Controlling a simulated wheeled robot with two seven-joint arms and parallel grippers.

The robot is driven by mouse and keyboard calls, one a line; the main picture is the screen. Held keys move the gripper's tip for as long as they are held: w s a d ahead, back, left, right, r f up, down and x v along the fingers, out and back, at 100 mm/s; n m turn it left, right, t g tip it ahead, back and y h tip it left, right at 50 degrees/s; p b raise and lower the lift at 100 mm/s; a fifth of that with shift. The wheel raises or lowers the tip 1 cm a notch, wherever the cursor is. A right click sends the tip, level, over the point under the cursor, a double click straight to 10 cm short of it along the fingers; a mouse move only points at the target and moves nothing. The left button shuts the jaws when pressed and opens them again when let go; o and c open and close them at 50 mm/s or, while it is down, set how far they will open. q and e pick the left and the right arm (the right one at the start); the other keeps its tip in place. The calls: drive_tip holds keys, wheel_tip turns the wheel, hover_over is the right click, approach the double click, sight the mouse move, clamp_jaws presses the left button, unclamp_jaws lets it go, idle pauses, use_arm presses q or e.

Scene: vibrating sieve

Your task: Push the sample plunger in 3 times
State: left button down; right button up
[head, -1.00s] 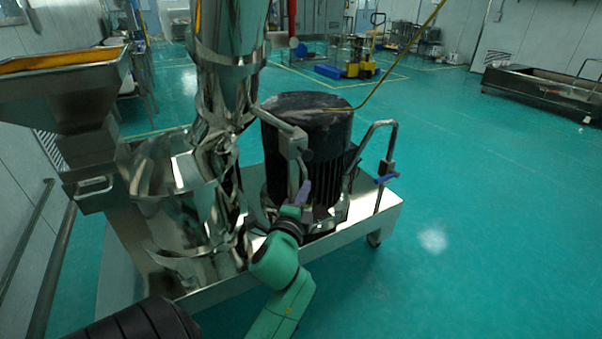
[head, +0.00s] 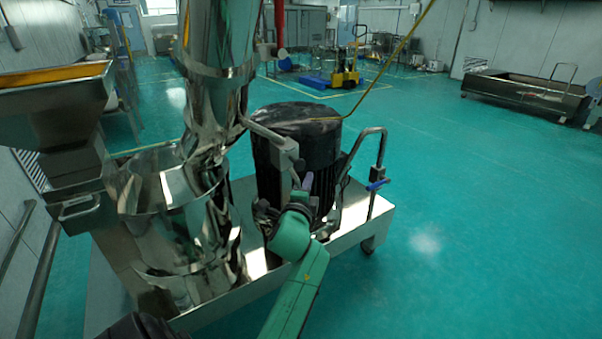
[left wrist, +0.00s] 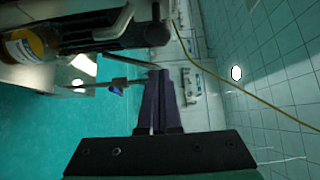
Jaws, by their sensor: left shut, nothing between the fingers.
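My left gripper (head: 308,181) is raised in front of the black motor, with its narrow purple fingers upright. In the left wrist view its fingers (left wrist: 160,98) are together and empty. I cannot identify the sample plunger for certain. A dark round knob (left wrist: 157,33) on a metal and black fitting shows beyond the fingertips in the left wrist view, with a gap between them in the picture. A bottle (left wrist: 22,46) with a yellow label is at the upper left of that view. In the head view a bent metal pipe with a square end (head: 286,152) is just beside the fingers.
The black motor (head: 300,135) and shiny steel column (head: 215,110) stand on a steel cart (head: 340,235). A handle pipe with a blue lever (head: 377,185) rises at the cart's right. A yellow cable (head: 383,68) crosses above. Green floor is open to the right.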

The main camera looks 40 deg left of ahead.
sight(304, 165)
use_arm(q)
drive_tip(key=a, duration=0.1)
drive_tip(key=w+a, duration=0.1)
drive_tip(key=a, duration=0.2)
drive_tip(key=shift+w+a, duration=0.15)
drive_tip(key=shift+w, duration=0.25)
use_arm(e)
drive_tip(key=shift+w+d+r, duration=0.15)
drive_tip(key=shift+d+r, duration=0.15)
use_arm(q)
drive_tip(key=shift+p, duration=0.3)
use_arm(e)
drive_tip(key=shift+d, duration=0.1)
